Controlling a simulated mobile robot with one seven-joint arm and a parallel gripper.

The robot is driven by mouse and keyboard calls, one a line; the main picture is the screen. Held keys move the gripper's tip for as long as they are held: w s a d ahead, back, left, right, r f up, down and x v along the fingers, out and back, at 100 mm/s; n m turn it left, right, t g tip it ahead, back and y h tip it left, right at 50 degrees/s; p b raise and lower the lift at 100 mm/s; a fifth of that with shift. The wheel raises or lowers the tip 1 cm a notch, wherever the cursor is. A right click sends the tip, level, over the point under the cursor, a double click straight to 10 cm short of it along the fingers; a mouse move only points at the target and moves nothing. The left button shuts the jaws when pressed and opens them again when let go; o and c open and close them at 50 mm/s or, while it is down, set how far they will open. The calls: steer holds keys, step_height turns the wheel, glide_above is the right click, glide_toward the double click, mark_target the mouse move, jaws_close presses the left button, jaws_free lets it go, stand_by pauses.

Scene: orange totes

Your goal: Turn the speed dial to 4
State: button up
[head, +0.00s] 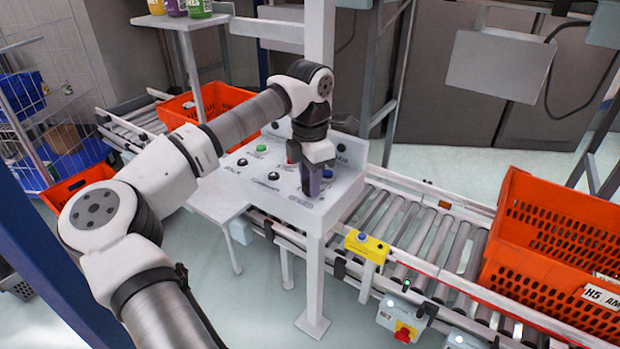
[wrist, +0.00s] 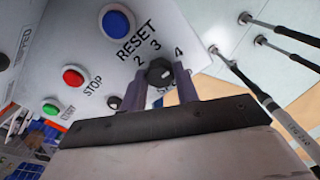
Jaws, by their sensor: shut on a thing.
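The speed dial (wrist: 159,72) is a small black knob on the light grey control panel (wrist: 80,35). It sits between the two purple fingers of my gripper (wrist: 160,85), which is shut on it. The printed numbers 2, 3 and 4 show around its far side in the wrist view. Which number its pointer faces is too small to tell. In the head view my gripper (head: 312,185) reaches down onto the right part of the panel (head: 338,192) and hides the dial there.
A roller conveyor (head: 405,225) runs behind and right of the panel, with orange totes (head: 560,225) at right.

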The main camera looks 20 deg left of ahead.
steer(key=o, duration=1)
steer(key=shift+c, duration=0.2)
step_height(320, 180, up, 14)
steer(key=b, duration=0.1)
steer(key=shift+b, duration=0.3)
steer(key=shift+f, duration=0.1)
